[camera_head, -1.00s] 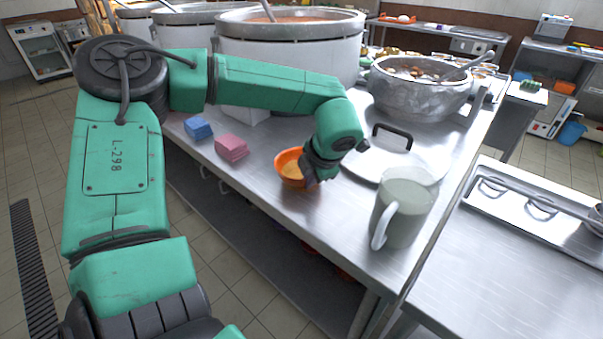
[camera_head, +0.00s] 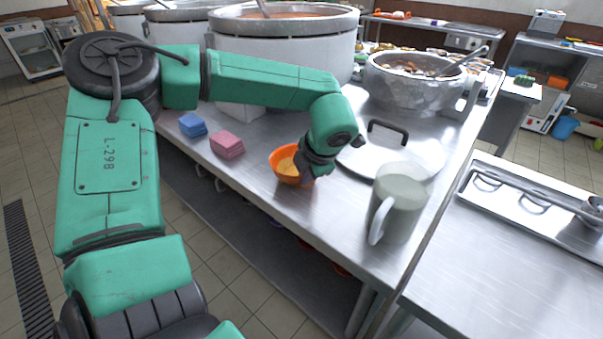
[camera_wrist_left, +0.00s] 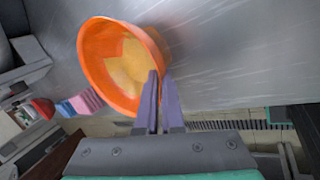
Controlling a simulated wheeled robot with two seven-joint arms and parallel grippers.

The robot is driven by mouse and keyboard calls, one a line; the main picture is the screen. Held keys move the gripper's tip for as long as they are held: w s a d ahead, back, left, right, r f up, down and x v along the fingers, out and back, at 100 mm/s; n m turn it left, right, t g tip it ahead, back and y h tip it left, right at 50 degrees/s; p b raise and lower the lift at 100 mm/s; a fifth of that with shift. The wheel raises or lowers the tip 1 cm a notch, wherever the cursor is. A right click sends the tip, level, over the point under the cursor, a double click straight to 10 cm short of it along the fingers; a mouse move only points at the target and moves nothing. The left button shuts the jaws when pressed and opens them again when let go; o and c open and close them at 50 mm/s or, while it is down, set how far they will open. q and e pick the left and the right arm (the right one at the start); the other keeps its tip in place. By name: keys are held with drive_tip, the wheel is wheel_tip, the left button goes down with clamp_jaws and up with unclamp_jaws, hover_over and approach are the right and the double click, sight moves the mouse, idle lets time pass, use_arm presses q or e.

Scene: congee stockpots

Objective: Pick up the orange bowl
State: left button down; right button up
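The orange bowl (camera_head: 276,170), with a yellowish inside, is near the front edge of the steel counter in the head view. In the left wrist view the orange bowl (camera_wrist_left: 94,62) fills the upper left, its opening toward the camera. My left gripper (camera_head: 305,176) is at the bowl's right side. In the wrist view the left gripper's two purple-grey fingers (camera_wrist_left: 161,90) are close together, one inside the bowl and one outside, with the rim between them. Whether the bowl's base touches the counter is hard to tell. My right gripper is out of view.
A blue block (camera_head: 192,125) and a pink block (camera_head: 227,145) lie left of the bowl. A grey-green pitcher (camera_head: 402,205) and a flat lid (camera_head: 410,160) are to its right. Large pots (camera_head: 285,50) stand behind. The counter in front of the pitcher is bare.

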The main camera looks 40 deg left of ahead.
use_arm(q)
wheel_tip(320, 180, up, 20)
drive_tip(key=p, duration=0.1)
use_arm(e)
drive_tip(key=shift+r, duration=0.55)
use_arm(q)
drive_tip(key=shift+f, duration=0.1)
